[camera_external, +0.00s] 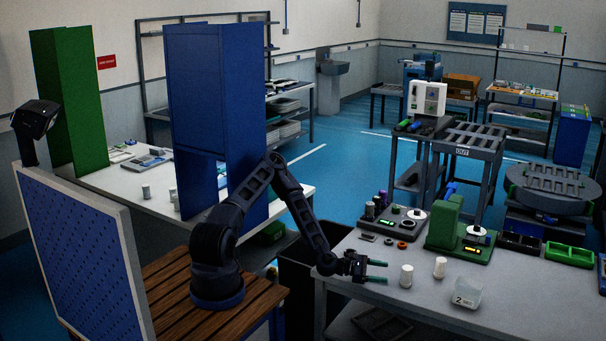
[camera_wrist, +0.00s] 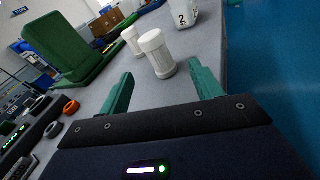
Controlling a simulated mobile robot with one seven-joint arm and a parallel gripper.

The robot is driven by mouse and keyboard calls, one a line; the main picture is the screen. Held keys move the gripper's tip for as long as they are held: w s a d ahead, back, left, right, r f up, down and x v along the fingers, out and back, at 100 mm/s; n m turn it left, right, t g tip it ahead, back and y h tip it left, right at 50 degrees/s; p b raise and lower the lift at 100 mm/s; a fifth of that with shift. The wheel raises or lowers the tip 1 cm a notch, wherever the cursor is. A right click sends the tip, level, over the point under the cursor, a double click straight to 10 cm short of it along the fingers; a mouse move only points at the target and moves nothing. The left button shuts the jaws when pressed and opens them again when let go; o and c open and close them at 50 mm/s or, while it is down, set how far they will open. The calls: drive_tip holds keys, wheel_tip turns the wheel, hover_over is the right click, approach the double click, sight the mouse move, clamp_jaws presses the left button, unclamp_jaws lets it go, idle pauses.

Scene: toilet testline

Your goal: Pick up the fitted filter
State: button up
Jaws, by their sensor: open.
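My gripper (camera_external: 377,272) is open and empty, low over the front left of the grey table; its green fingers also show in the wrist view (camera_wrist: 162,72). A white capped cylinder (camera_external: 406,276) stands upright just beyond the fingertips. In the wrist view this cylinder (camera_wrist: 157,52) appears ahead, between the fingers' directions. A second white cylinder (camera_external: 440,267) stands behind it and also shows in the wrist view (camera_wrist: 131,40). A green machine (camera_external: 447,233) holds a white round part (camera_external: 477,232). I cannot tell which of these white parts is the fitted filter.
Black and green bins (camera_external: 569,254) stand at the right. The table's front is mostly clear.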

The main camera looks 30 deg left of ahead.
sight(408, 270)
drive_tip(key=n, duration=0.1)
drive_tip(key=n+t, duration=0.1)
drive_tip(key=n, duration=0.1)
drive_tip(key=shift+s+r, duration=0.2)
drive_tip(key=shift+r, duration=0.2)
drive_tip(key=x, duration=1)
drive_tip(key=shift+w+d+r, duration=0.2)
drive_tip(key=shift+w+d, duration=0.05)
drive_tip(key=c, duration=1.1)
